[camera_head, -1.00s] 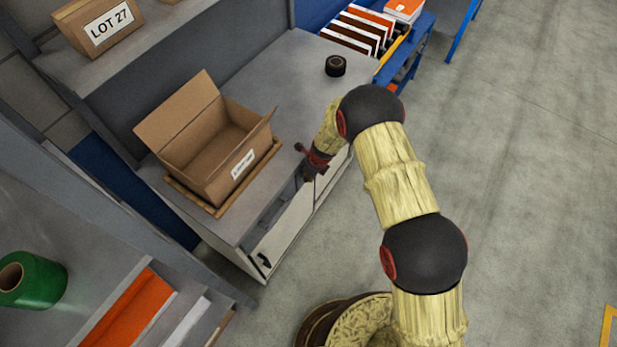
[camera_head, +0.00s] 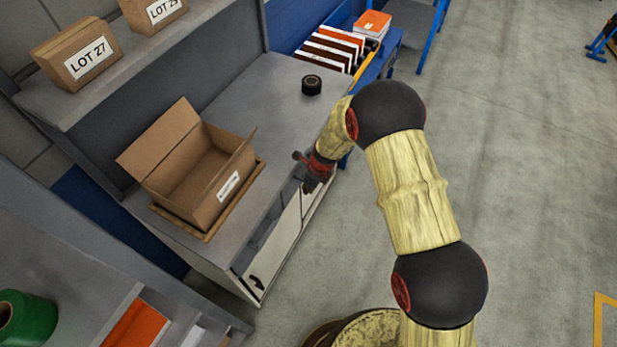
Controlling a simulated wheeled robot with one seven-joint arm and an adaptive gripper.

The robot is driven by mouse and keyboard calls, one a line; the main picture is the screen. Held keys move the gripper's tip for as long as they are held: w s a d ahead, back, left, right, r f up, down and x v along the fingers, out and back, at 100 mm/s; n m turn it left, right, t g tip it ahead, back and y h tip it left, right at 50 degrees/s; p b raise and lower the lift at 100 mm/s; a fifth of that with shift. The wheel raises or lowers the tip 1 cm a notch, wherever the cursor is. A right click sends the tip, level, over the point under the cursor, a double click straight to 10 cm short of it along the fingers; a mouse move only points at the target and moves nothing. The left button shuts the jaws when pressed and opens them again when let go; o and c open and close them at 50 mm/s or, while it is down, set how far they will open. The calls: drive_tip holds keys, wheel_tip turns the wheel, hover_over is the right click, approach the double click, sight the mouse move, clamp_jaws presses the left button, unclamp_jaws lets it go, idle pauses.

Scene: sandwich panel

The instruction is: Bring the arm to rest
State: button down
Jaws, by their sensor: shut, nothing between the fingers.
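My arm, with pale wood-like links and black ball joints, reaches up the right of the head view and bends left and down at the top. My gripper (camera_head: 308,187) is at its end, dark with red parts, small in the picture. It is shut and empty. It points down in front of the bench's right edge, overlapping the white cabinet front (camera_head: 290,232) in the picture. I cannot tell whether it touches the cabinet.
An open cardboard box (camera_head: 203,175) sits on a wooden tray (camera_head: 207,236) on the grey bench (camera_head: 255,105). A black tape roll (camera_head: 312,85) stands at the back. Labelled boxes (camera_head: 77,53) sit on the upper shelf. A green roll (camera_head: 25,318) is lower left. Open floor (camera_head: 530,180) lies right.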

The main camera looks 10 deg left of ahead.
drive_tip(key=shift+r, duration=0.15)
drive_tip(key=s+d+r+n+g, duration=0.2)
drive_tip(key=s+d+n+g, duration=0.15)
drive_tip(key=s+n, duration=0.7)
drive_tip(key=s+d+r+n+t+h+b, duration=0.1)
drive_tip(key=s+d+r+n+t+b, duration=0.1)
drive_tip(key=s+d+r, duration=0.3)
drive_tip(key=s+d+r+n+t+b, duration=0.3)
drive_tip(key=s+d+r+n+b, duration=0.2)
drive_tip(key=d+r, duration=0.7)
drive_tip(key=s+d+r+n+t+h+b, duration=0.1)
drive_tip(key=s+d+r+n+t+b, duration=0.2)
drive_tip(key=s+d+r, duration=0.4)
wheel_tip(320, 180, up, 8)
drive_tip(key=shift+d+r+n+h+b, duration=0.1)
drive_tip(key=shift+d+n+h+b, duration=0.35)
drive_tip(key=shift+d, duration=0.8)
